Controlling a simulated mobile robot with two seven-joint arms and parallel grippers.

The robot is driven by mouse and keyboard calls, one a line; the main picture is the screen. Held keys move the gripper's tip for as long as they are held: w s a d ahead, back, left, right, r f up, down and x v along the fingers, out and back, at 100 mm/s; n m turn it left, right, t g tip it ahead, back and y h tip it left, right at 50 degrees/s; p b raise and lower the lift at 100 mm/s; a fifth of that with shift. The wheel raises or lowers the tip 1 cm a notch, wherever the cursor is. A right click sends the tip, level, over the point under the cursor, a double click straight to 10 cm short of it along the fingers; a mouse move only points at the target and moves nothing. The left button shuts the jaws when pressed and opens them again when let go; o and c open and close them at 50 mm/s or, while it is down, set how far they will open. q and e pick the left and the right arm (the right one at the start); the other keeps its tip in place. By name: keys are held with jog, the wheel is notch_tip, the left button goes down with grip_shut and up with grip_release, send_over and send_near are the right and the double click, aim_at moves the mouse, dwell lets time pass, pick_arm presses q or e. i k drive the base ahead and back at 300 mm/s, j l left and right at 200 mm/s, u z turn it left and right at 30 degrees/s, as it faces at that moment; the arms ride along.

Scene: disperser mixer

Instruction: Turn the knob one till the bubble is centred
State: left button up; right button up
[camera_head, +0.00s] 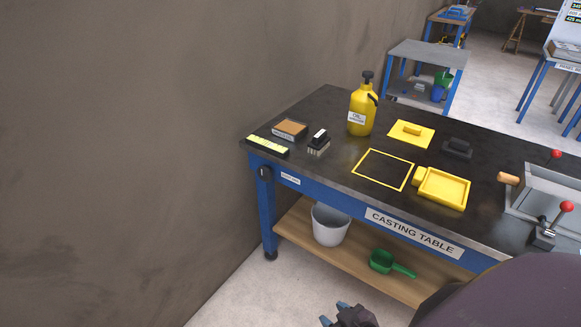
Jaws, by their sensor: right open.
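My left gripper is not in view.
The casting table (330,100) holds a yellow bottle (362,112), a brush (318,143), a yellow tray (443,188) and a metal vise-like fixture (553,190). A white bucket (330,224) and green scoop (390,263) are on its lower shelf. A wall stands left; floor before the knob is clear.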

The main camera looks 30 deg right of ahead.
aim_at(264, 173)
jog(key=i+j+z, duration=0.25)
jog(key=z, duration=0.2)
jog(key=i+j+z, duration=0.2)
jog(key=z, duration=0.3)
jog(key=i+j+z, duration=0.15)
jog(key=j+z, duration=0.15)
jog(key=j, duration=0.15)
jog(key=i+j+z, duration=0.1)
jog(key=j+z, duration=0.2)
jog(key=i+j, duration=0.1)
jog(key=j+z, duration=0.1)
jog(key=j, duration=0.25)
jog(key=i, duration=0.05)
